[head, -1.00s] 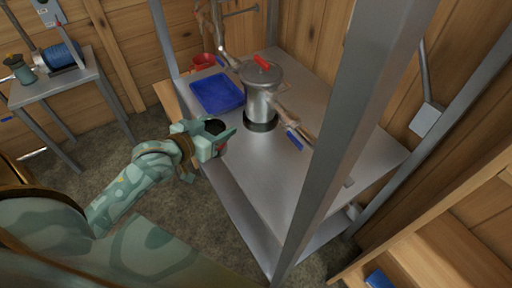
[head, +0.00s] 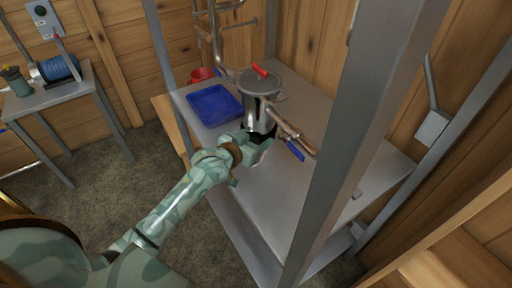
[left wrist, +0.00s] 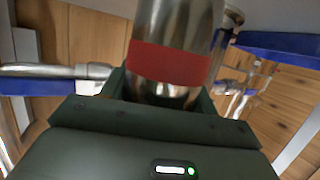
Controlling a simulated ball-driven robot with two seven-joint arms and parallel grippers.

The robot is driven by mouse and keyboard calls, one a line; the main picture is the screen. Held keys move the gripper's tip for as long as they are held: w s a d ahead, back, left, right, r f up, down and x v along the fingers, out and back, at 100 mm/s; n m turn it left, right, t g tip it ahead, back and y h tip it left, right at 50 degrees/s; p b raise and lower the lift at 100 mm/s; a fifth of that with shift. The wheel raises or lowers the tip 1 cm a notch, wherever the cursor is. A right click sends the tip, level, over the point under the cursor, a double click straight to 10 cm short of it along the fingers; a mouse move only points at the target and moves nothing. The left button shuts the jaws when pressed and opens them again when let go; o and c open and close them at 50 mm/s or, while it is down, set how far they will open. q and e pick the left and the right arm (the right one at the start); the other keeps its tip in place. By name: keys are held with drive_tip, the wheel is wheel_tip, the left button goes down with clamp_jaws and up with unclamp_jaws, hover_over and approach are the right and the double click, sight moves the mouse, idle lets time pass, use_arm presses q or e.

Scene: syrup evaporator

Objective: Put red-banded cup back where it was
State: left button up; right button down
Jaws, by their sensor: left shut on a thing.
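The red-banded cup (left wrist: 170,65) is a shiny steel cylinder with a broad red band, seen close up in the left wrist view. My left gripper (head: 262,147) is shut on it, with a dark finger on either side below the band. In the head view the gripper is over the metal table (head: 290,195), in front of the lidded steel pot (head: 260,85). The cup is hard to make out there against the gripper and the pot. Whether the cup touches the table I cannot tell. My right gripper is not in view.
A blue tray (head: 214,103) lies left of the pot, with a red container (head: 202,74) behind it. A pipe with a blue handle (head: 295,149) is right of the gripper. A grey post (head: 345,150) rises at the table's front. The table's near part is clear.

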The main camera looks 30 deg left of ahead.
use_arm(q)
wheel_tip(320, 180, down, 4)
drive_tip(key=shift+w+d+r+b, duration=0.1)
drive_tip(key=shift+r+b, duration=0.1)
drive_tip(key=shift+b, duration=0.45)
drive_tip(key=shift+r, duration=0.15)
drive_tip(key=o, duration=1.1)
drive_tip(key=shift+s+r, duration=0.1)
drive_tip(key=shift+s, duration=0.1)
drive_tip(key=p+v, duration=0.3)
drive_tip(key=v, duration=0.8)
drive_tip(key=shift+s, duration=0.35)
